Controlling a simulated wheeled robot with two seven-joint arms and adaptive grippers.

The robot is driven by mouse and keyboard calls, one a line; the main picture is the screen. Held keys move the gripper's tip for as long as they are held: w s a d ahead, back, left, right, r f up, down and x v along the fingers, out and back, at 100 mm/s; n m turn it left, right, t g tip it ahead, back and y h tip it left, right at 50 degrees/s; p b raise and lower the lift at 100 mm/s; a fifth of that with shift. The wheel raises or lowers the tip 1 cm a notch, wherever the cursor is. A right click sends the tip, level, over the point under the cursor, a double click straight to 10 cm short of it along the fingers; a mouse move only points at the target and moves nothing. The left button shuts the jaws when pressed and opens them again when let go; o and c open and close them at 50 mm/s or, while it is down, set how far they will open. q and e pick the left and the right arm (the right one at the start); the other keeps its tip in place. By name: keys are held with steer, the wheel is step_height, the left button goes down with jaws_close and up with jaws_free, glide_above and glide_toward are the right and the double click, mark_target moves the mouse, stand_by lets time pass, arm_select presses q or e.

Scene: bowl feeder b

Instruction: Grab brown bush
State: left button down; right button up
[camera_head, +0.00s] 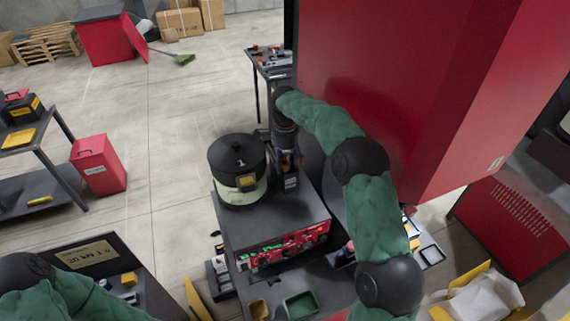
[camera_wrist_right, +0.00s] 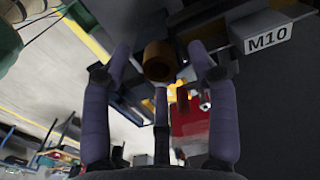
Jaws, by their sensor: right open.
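In the right wrist view a brown bush (camera_wrist_right: 160,60) shows as a short hollow cylinder, with its open end facing the camera. My right gripper (camera_wrist_right: 160,52) is open, with its purple fingers spread left and right of the bush and a third finger below it in the picture. I see no clear contact, and the exact distance to the bush cannot be told. In the head view my right gripper (camera_head: 287,160) points down beside the black bowl feeder (camera_head: 238,160); the bush is not seen there. My left gripper is outside the view.
A tall red cabinet (camera_head: 390,80) stands close behind my right arm. The feeder's dark bench (camera_head: 245,225) carries a red control panel (camera_head: 285,248). A white M10 label (camera_wrist_right: 268,38) is right of the gripper. A green bin (camera_head: 300,305) stands in front.

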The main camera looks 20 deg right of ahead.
steer(key=shift+f, duration=0.7)
jaws_close()
steer(key=shift+r, duration=0.2)
